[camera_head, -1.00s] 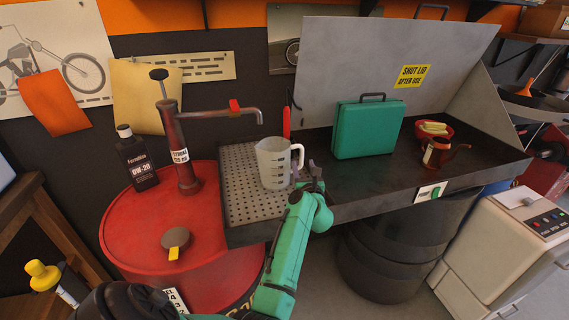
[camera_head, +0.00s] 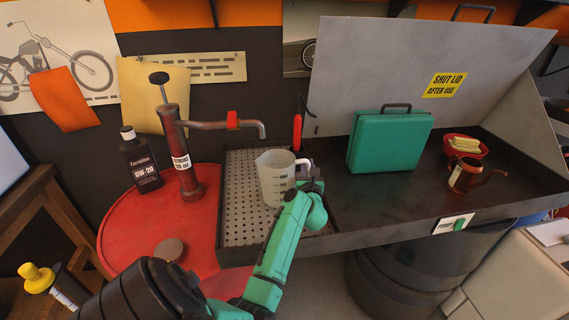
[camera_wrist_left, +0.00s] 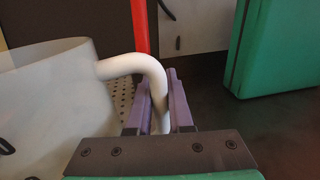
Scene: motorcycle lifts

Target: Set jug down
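A translucent white measuring jug (camera_head: 275,180) stands upright at the perforated grid (camera_head: 240,205) on the left of the metal bench. I cannot tell whether its base touches the grid. In the left wrist view the jug (camera_wrist_left: 50,110) fills the left side, and its curved handle (camera_wrist_left: 150,72) passes between the purple fingers. My left gripper (camera_head: 305,174) is at the handle, on the jug's right side; in the left wrist view its fingers (camera_wrist_left: 159,105) are closed around the handle. My right gripper is out of view.
A pump (camera_head: 183,155) on the red drum (camera_head: 125,230) has its spout (camera_head: 262,130) just behind and above the jug. A dark oil bottle (camera_head: 140,162) stands on the drum. A green case (camera_head: 390,142), red bowl (camera_head: 477,150) and oil can (camera_head: 466,175) are right. Bare bench lies between gripper and case.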

